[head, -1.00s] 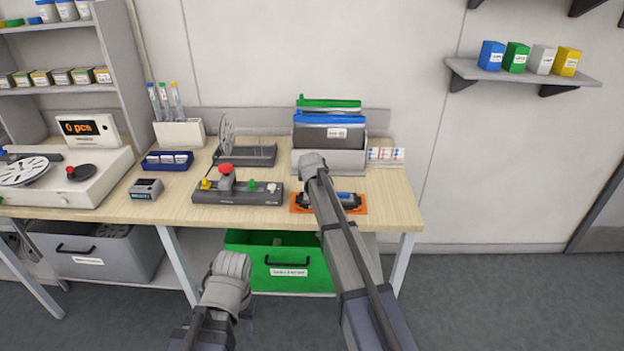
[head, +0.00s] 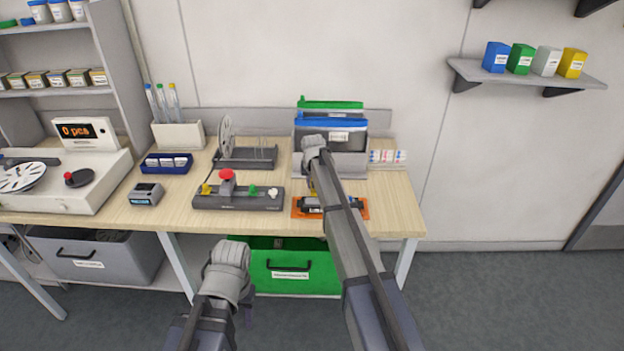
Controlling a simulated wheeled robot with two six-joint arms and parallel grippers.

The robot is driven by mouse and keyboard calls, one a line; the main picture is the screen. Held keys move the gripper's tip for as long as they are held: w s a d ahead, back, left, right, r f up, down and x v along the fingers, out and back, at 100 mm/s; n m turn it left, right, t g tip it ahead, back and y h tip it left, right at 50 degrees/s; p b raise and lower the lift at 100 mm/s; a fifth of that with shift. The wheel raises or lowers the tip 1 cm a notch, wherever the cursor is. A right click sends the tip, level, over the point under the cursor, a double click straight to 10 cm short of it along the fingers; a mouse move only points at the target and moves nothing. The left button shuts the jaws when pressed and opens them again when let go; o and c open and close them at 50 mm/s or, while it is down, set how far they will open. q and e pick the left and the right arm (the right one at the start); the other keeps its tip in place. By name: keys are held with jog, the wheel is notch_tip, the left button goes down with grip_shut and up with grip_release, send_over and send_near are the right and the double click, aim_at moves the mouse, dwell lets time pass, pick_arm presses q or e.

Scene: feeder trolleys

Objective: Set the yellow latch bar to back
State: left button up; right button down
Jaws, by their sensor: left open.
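A dark device (head: 345,203) lies on an orange mat (head: 362,213) at the table's front right. A small yellow piece (head: 313,193) shows at its back; I cannot tell whether it is the latch bar or how it is set. My right arm crosses in front of the device, with its wrist above and behind it; its fingers are hidden. My left gripper (head: 247,315) is open and empty, low in front of the table, apart from everything. A long grey block (head: 238,202) left of the mat carries a yellow, a red, a green and a white knob.
A grey bin (head: 345,163) with folders stands behind the mat. A wire rack (head: 247,164), a blue tray (head: 167,170) and a small grey meter (head: 146,194) stand further left. A green drawer (head: 290,285) is under the table. Bare table top lies right of the mat.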

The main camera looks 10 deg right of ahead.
jog(key=shift+w+f, duration=0.1)
jog(key=shift+w, duration=0.05)
pick_arm(q)
jog(key=shift+w+r, duration=0.1)
jog(key=shift+w, duration=0.15)
jog(key=shift+w+r, duration=0.1)
jog(key=shift+w, duration=0.05)
pick_arm(e)
jog(key=shift+w+d+g, duration=0.1)
jog(key=shift+w+g, duration=0.05)
jog(key=shift+g, duration=0.25)
jog(key=shift+w, duration=0.1)
jog(key=shift+w+d+f+g+y+p, duration=0.15)
jog(key=shift+w+g+y, duration=0.1)
jog(key=shift+g, duration=0.25)
jog(key=shift+w+a+f+g+y+p, duration=0.15)
jog(key=shift+w+g, duration=0.1)
jog(key=shift+g, duration=0.25)
pick_arm(q)
jog(key=shift+w+d, duration=0.15)
jog(key=shift+w, duration=0.35)
pick_arm(e)
jog(key=shift+w+d+f+g, duration=0.15)
jog(key=shift+w+d+g, duration=0.05)
jog(key=shift+g, duration=0.6)
jog(key=shift+y, duration=0.3)
